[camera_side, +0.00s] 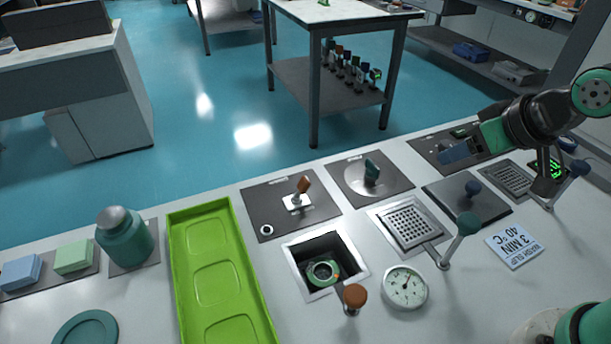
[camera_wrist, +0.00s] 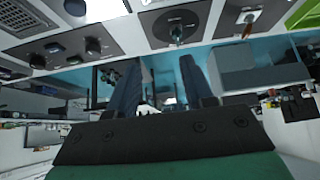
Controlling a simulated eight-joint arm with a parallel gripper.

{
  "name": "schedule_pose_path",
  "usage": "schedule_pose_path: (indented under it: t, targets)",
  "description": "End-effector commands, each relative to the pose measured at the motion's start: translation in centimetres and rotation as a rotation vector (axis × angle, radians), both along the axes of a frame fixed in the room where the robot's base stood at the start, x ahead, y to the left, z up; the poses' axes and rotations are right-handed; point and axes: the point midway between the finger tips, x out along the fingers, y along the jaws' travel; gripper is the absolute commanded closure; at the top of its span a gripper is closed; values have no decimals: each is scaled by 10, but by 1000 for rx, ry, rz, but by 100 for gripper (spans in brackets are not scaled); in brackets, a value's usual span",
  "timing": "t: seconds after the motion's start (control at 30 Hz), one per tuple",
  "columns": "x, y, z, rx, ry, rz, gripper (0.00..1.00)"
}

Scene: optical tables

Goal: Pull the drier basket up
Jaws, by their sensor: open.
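No label I can read says which fitting is the drier basket. In the side view, a square well (camera_side: 296,277) holds a green round piece (camera_side: 322,271) low inside, with an orange-knobbed lever (camera_side: 353,297) beside it. A perforated plate (camera_side: 407,225) has a green-knobbed lever (camera_side: 467,223) at its right. Another perforated plate (camera_side: 507,179) lies farther right, near a blue-knobbed lever (camera_side: 579,168). My gripper (camera_side: 447,154) is raised over the far right of the bench, apart from these levers. In the wrist view its fingers (camera_wrist: 160,82) are apart with nothing held between them.
A sign (camera_side: 514,245) reads 3 MIN, 40 °C. A round gauge (camera_side: 404,288) sits beside the well. An orange-handled switch (camera_side: 303,186) and a green knob (camera_side: 371,172) stand along the far edge. A green tray (camera_side: 215,255) and a jar (camera_side: 124,237) occupy the left.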

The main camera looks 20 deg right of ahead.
Motion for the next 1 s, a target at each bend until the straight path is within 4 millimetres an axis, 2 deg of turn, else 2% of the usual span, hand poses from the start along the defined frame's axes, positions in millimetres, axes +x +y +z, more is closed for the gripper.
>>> schedule_pose_path:
  t: [0.4,0.43,0.5,0.57,0.67,0.77,0.9,1.0]
  targets:
    - [0,0,0,1,0,1,54]
    - [0,0,0,1,0,1,48]
    - [0,3,0,10,7,-3,30]
    - [1,10,-1,38,27,-15,30]
    - [2,37,-7,130,111,-73,30]
    - [-3,77,-17,232,251,-187,30]
    - [-22,132,-35,293,444,-406,30]
    - [-39,162,-47,284,530,-555,30]
